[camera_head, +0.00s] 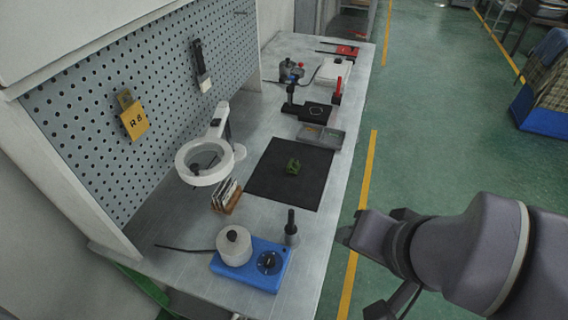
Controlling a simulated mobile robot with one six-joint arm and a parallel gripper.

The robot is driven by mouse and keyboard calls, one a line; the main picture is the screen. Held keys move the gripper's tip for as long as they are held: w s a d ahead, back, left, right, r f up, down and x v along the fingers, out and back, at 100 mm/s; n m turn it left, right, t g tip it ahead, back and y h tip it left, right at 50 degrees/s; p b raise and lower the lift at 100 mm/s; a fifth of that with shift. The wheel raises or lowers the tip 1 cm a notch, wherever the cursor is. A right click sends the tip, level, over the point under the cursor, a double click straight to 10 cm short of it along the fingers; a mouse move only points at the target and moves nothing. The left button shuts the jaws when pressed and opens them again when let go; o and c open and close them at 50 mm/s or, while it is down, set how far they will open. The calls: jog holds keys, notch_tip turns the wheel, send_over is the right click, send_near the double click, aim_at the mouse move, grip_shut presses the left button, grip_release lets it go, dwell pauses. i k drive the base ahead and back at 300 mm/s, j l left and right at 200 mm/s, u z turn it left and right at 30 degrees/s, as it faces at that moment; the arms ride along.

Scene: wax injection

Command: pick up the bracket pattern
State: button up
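A small green piece, which looks like the bracket pattern (292,167), lies on the black mat (312,189) in the middle of the workbench. Its exact shape is too small to make out. My arm comes in from the lower right, over the floor beside the bench. The end of the arm is at the bench's right edge, apart from the green piece and to its lower right. The gripper's fingers cannot be made out, so whether it is open or shut does not show.
A ring magnifier lamp (204,162) stands left of the mat. A blue heater unit (252,264) with a white pot and a dark upright tool (291,227) stand in front. A grey tray (322,136) and a black-based press (313,112) stand behind. The pegboard (150,90) bounds the left.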

aim_at(293, 168)
jog(key=i+l+u, duration=0.4)
jog(key=l, duration=0.2)
jog(key=i+l+u, duration=0.2)
jog(key=l, duration=0.15)
jog(key=i+l+u, duration=0.4)
